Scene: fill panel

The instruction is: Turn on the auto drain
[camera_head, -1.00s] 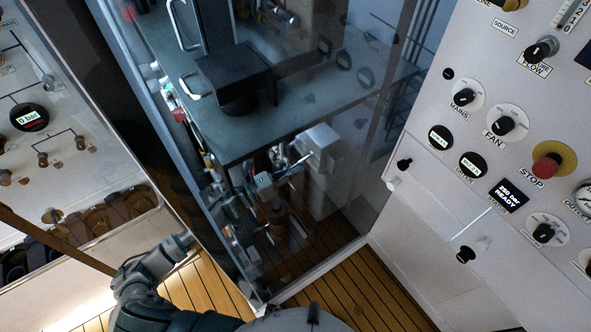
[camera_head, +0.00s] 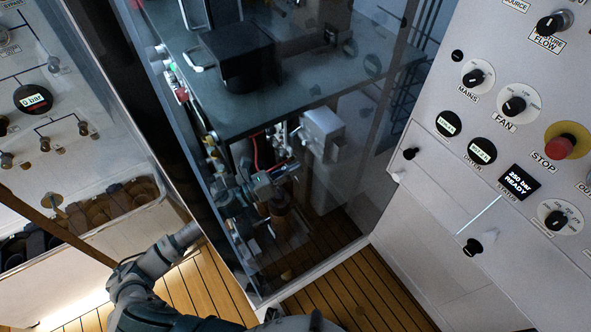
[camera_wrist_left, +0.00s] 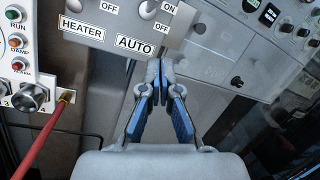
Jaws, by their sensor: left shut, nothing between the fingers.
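A grey switch plate (camera_wrist_left: 105,22) at the top of the left wrist view carries HEATER and AUTO labels with ON and OFF marks. A lever (camera_wrist_left: 148,9) stands between ON and OFF above AUTO; its tip is cut by the picture edge, so its setting is unclear. In the head view my left gripper (camera_head: 288,168) shows through glass, left of and below a grey box (camera_head: 323,130). My right gripper is out of view.
A red hose (camera_wrist_left: 45,135) and a round knob (camera_wrist_left: 31,97) sit left of my gripper. A glass panel (camera_head: 345,205) stands between the head camera and the gripper. A control panel (camera_head: 425,195) with a red STOP button (camera_head: 559,147) stands at right.

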